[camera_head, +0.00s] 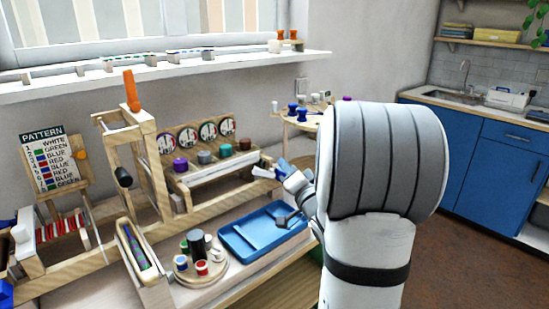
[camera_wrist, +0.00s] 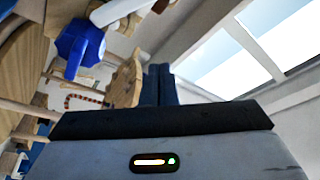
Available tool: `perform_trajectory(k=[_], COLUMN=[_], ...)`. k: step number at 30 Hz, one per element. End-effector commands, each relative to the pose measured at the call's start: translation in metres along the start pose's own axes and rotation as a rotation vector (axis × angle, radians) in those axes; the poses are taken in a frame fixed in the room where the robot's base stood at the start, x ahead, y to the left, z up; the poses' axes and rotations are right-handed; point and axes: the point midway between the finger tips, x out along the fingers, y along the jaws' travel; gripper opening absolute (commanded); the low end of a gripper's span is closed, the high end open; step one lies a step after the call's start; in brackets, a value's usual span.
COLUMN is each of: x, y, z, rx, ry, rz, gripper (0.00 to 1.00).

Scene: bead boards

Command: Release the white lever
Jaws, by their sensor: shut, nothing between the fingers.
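A small white piece, probably the white lever (camera_head: 263,172), juts from the right end of the wooden dial rack in the head view. My gripper (camera_head: 284,168) is just right of it, at the rack's end; whether they touch is unclear. A white bar at the top of the wrist view (camera_wrist: 118,12) may be the same lever, but I cannot tell. In the wrist view my gripper's dark blue fingers (camera_wrist: 160,84) are together with nothing between them.
The wooden rack (camera_head: 205,178) carries several dials and coloured knobs. A blue tray (camera_head: 240,240) lies below my gripper. A round stand with spools (camera_head: 200,258) is left of the tray. A small table with blue spools (camera_head: 300,113) stands behind. A blue object (camera_wrist: 80,45) is near the fingers.

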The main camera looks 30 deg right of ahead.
Motion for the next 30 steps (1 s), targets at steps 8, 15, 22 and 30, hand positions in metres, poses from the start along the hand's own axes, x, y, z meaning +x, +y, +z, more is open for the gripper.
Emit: perform_trajectory(k=[8, 15, 22, 30], x=[-0.025, -0.026, -0.026, -0.017], y=[0.002, 0.002, 0.002, -0.009], z=[0.0, 0.001, 0.001, 0.004], rx=[0.0, 0.0, 0.0, -0.083], ry=[-0.001, -0.002, -0.002, -0.036], rz=[-0.001, -0.002, -0.002, 0.094], gripper=[0.0, 0.0, 0.0, 0.0])
